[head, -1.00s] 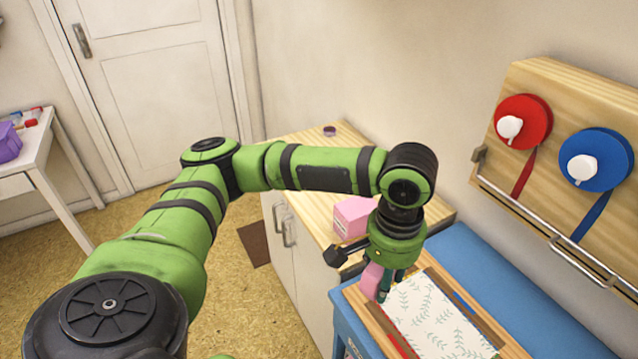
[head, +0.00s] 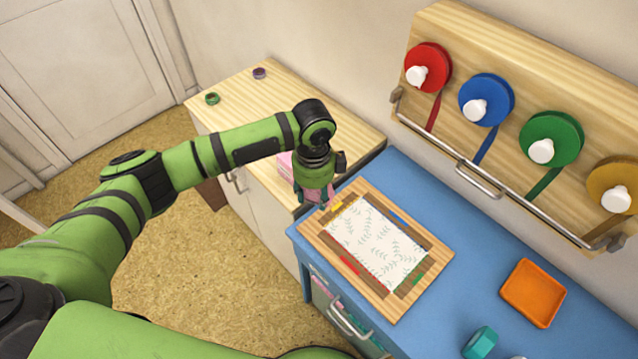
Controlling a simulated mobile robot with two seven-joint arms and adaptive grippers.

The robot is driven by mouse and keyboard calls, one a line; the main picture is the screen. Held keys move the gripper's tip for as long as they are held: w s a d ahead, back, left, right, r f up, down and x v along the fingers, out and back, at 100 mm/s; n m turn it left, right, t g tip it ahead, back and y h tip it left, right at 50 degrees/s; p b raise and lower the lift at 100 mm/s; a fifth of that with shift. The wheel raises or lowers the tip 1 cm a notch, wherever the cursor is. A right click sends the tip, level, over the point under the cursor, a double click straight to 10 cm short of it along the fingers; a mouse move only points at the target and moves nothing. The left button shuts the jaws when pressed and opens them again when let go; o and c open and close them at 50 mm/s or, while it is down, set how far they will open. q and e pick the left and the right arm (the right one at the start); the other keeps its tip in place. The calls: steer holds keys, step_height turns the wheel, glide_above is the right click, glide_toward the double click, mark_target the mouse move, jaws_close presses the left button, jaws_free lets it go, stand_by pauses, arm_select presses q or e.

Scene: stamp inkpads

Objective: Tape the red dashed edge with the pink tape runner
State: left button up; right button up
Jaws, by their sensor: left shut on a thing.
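My left gripper (head: 316,198) is shut on the pink tape runner (head: 309,193), which the fingers partly hide. It is at the far left side of a wooden board (head: 318,245), near the yellow-marked end. A white sheet with a leaf print (head: 378,243) lies on the board within a brown border. A red strip (head: 349,264) marks its front-left edge; individual dashes are too small to make out. I cannot tell whether the runner touches the board. My right gripper is not in view.
The board lies on a blue worktop (head: 440,215). An orange tray (head: 533,293) and a teal roll (head: 480,343) stand to the right. A rack (head: 455,35) holds several coloured reels. A pink box (head: 286,172) is on the wooden cabinet behind the gripper.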

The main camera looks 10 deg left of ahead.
arm_select(q)
steer(key=m, duration=0.1)
steer(key=m+p, duration=0.1)
steer(key=d+m, duration=0.1)
steer(key=m, duration=0.1)
steer(key=shift+f+p, duration=0.4)
steer(key=shift+f+m, duration=0.35)
steer(key=shift+m, duration=0.15)
step_height(320, 180, down, 5)
steer(key=b, duration=0.5)
steer(key=shift+w+r, duration=0.1)
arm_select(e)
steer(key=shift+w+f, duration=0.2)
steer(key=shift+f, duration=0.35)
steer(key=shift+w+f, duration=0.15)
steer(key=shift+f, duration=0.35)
arm_select(q)
steer(key=b, duration=0.4)
glide_above(319, 229)
steer(key=shift+f, duration=2.8)
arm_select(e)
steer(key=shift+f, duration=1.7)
arm_select(q)
steer(key=shift+f, duration=0.75)
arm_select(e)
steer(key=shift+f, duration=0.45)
